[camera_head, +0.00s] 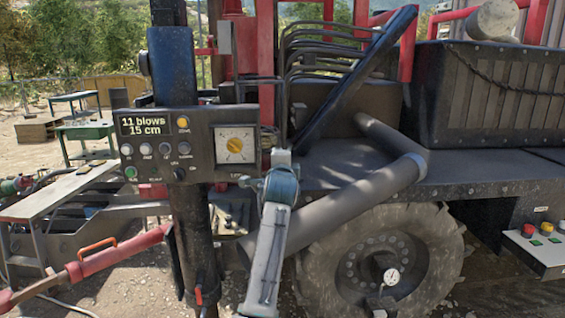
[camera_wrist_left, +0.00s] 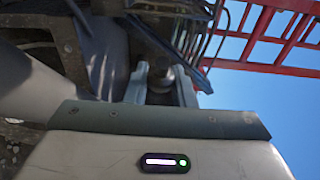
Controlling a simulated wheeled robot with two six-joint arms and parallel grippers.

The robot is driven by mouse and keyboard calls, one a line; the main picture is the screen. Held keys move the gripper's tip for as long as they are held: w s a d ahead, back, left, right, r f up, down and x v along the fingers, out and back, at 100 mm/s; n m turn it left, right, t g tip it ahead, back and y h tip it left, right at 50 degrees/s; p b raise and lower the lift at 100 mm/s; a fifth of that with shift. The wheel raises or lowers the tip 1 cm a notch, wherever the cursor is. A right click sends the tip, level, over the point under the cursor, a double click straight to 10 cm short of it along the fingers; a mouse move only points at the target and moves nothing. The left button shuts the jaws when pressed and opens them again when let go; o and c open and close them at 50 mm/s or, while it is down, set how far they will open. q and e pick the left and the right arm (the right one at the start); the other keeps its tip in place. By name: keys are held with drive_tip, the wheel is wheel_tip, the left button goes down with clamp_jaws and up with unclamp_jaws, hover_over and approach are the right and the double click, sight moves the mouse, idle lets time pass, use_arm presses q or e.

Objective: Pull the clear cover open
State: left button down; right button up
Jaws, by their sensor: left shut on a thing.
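A black control box (camera_head: 190,143) on a dark post carries a display reading "11 blows 15 cm". A yellow dial (camera_head: 235,145) sits on a pale square plate at its right end. I cannot clearly make out the clear cover or its angle. My left gripper (camera_head: 281,159) is just right of the box; its wrist largely hides the fingers. In the left wrist view, the two grey fingers (camera_wrist_left: 162,86) are close together, shut on a small part between them, probably the cover's grip. The fingers hide most of it. My right gripper is not in view.
A thick grey pipe (camera_head: 340,203) slants behind my left arm, above a large tyre (camera_head: 385,260). A red lever (camera_head: 105,262) reaches in at lower left. A button box (camera_head: 540,245) is at far right.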

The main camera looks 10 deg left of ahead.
use_arm(q)
drive_tip(key=shift+r, duration=0.2)
drive_tip(key=c, duration=1.4)
unclamp_jaws()
drive_tip(key=shift+a, duration=0.1)
drive_tip(key=shift+o, duration=0.6)
drive_tip(key=shift+a+f, duration=0.15)
drive_tip(key=s+d+b, duration=0.1)
drive_tip(key=s+b, duration=0.9)
drive_tip(key=b, duration=0.5)
drive_tip(key=shift+s+d, duration=0.25)
drive_tip(key=shift+s, duration=0.05)
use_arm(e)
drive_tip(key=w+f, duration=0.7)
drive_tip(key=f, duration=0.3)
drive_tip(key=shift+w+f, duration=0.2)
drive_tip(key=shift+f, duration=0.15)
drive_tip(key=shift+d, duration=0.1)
